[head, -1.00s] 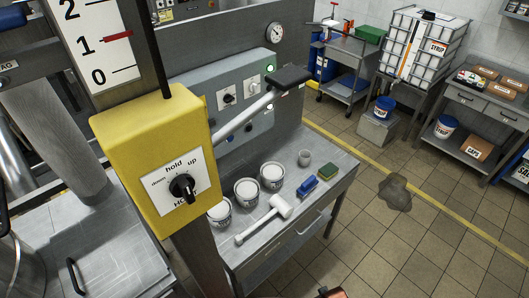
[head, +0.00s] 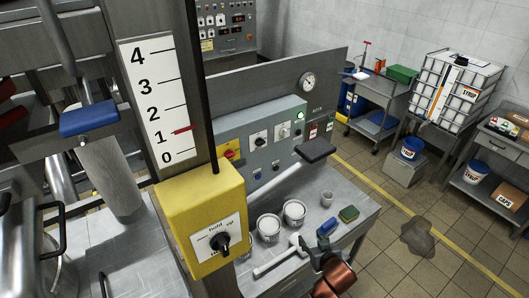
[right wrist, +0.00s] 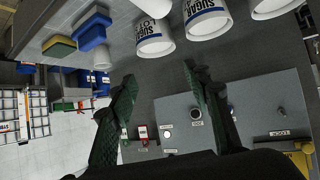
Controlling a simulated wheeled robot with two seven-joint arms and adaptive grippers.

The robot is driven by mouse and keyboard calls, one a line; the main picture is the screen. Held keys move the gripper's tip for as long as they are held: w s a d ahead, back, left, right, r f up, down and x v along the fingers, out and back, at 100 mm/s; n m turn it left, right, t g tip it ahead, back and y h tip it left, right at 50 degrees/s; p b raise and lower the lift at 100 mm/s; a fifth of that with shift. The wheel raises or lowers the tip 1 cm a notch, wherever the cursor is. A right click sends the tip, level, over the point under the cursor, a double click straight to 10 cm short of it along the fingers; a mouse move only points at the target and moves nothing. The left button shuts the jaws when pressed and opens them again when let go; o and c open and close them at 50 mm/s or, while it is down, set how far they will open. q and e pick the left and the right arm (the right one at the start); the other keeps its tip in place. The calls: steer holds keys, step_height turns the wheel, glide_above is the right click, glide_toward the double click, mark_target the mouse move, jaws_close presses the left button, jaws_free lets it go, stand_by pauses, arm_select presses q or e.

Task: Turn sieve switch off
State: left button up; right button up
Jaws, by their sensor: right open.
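The grey control panel (head: 235,128) stands at the back of the steel bench. My right gripper (head: 325,246) is low over the bench's front edge, well apart from the panel. In the right wrist view, its fingers (right wrist: 160,76) are open and empty, with the panel (right wrist: 255,105) beyond them. My left gripper is not in view.
White buckets (head: 269,227), a white mallet (head: 285,254), a blue brush (head: 327,227) and a green sponge (head: 349,213) lie on the bench. A grey bar with a black end (head: 315,149) juts before the panel. The yellow hoist box (head: 202,214) stands left.

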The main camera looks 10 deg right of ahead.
steer(key=w+a+r+n+t+y, duration=0.1)
steer(key=w+a+r+t+y, duration=0.15)
steer(key=w+r, duration=0.45)
steer(key=w+a+r+n+t+y, duration=0.15)
steer(key=w+a+r, duration=0.25)
steer(key=w+r, duration=0.4)
steer(key=n+t+y, duration=0.1)
steer(key=n+y, duration=0.1)
steer(key=y, duration=0.1)
glide_toward(262, 143)
steer(key=shift+m, duration=0.25)
steer(key=p+x, duration=0.1)
steer(key=x, duration=0.6)
steer(key=shift+w+a, duration=0.2)
steer(key=shift+w, duration=0.1)
steer(key=shift+w+a+f+p, duration=0.15)
steer(key=shift+w+p, duration=0.15)
steer(key=shift+w, duration=0.15)
steer(key=shift+c, duration=0.5)
steer(key=c, duration=1.1)
steer(key=shift+o, duration=0.2)
